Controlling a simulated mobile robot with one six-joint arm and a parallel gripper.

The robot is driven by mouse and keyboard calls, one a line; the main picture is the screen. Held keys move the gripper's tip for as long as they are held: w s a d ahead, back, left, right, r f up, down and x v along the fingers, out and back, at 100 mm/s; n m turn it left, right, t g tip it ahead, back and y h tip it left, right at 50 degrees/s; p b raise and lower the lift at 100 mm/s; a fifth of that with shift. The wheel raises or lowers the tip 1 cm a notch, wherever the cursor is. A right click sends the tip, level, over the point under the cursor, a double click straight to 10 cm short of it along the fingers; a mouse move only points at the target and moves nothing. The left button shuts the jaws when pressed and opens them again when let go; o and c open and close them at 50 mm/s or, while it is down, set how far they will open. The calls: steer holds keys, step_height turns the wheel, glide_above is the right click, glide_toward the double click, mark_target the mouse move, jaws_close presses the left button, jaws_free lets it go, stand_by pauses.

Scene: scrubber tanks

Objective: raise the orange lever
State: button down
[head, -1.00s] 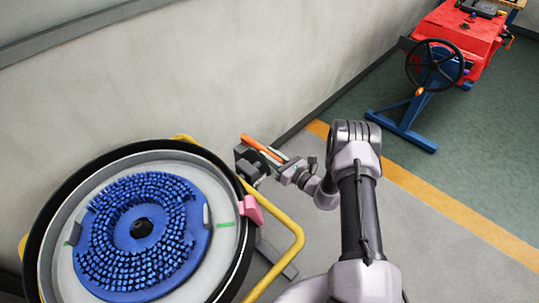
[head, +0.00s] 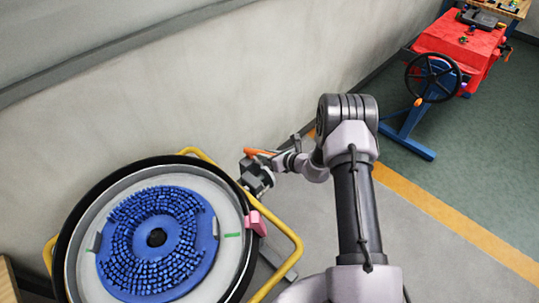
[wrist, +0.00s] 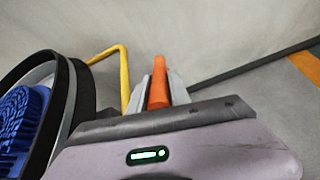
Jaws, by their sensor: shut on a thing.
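The orange lever (head: 258,152) is a short bar lying almost level in the head view, above a dark block-like mount (head: 257,178) beside the round tank. In the wrist view the lever (wrist: 158,90) stands between the two grey fingers. My gripper (head: 277,154) is shut on the lever from its right side; it also shows in the wrist view (wrist: 160,84). The lever's lower part is hidden behind my wrist housing in the wrist view.
The round tank with a blue brush disc (head: 157,238) and pink clip (head: 256,222) stands at left. A yellow tube frame (head: 294,240) runs close below my gripper. The wall (head: 200,90) is behind. A red machine with a handwheel (head: 432,78) stands far right.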

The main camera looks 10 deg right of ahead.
steer(key=shift+w+a+r+g+h+p, duration=0.55)
steer(key=shift+w+r+g+p, duration=0.25)
steer(key=shift+p, duration=0.3)
steer(key=shift+d, duration=0.1)
steer(key=c, duration=1.2)
jaws_free()
steer(key=p+v, duration=0.3)
steer(key=v, duration=1.4)
steer(key=shift+r, duration=0.25)
steer(key=shift+s, duration=0.1)
